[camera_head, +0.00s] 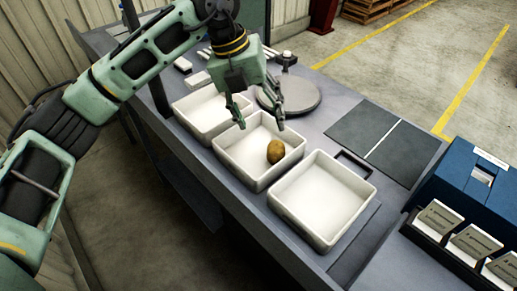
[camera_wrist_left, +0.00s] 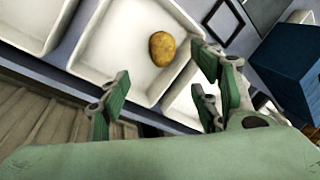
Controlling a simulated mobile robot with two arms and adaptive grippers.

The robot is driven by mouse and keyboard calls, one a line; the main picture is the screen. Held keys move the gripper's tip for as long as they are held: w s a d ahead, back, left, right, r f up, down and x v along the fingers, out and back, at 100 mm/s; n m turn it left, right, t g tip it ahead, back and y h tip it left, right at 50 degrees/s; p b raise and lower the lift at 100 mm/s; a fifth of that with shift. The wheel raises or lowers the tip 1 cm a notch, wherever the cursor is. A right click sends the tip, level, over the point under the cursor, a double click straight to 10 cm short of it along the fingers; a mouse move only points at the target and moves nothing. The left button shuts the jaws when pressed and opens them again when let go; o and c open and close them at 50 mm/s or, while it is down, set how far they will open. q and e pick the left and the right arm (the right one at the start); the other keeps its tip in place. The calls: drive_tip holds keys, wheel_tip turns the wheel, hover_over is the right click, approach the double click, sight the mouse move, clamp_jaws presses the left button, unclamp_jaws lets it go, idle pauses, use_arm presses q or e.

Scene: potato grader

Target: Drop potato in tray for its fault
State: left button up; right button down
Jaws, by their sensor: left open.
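A brown potato (camera_head: 275,151) lies in the middle white tray (camera_head: 243,170), towards its right side. The potato also shows in the left wrist view (camera_wrist_left: 162,47), lying on the tray floor. A second white tray (camera_head: 207,112) stands to the left and a third white tray (camera_head: 321,199) to the right; both look empty in the head view. My left gripper (camera_head: 260,118) is open and empty, above the middle tray and apart from the potato. Its spread fingers also show in the left wrist view (camera_wrist_left: 158,108). My right gripper is in neither view.
A round grey plate (camera_head: 290,95) stands behind the middle tray. Dark flat panels (camera_head: 385,139) lie to the right on the grey bench. A blue box (camera_head: 468,185) and a rack of cards (camera_head: 440,217) are at the far right. The tray rims stand up as low walls.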

use_arm(q)
drive_tip(key=v, duration=1)
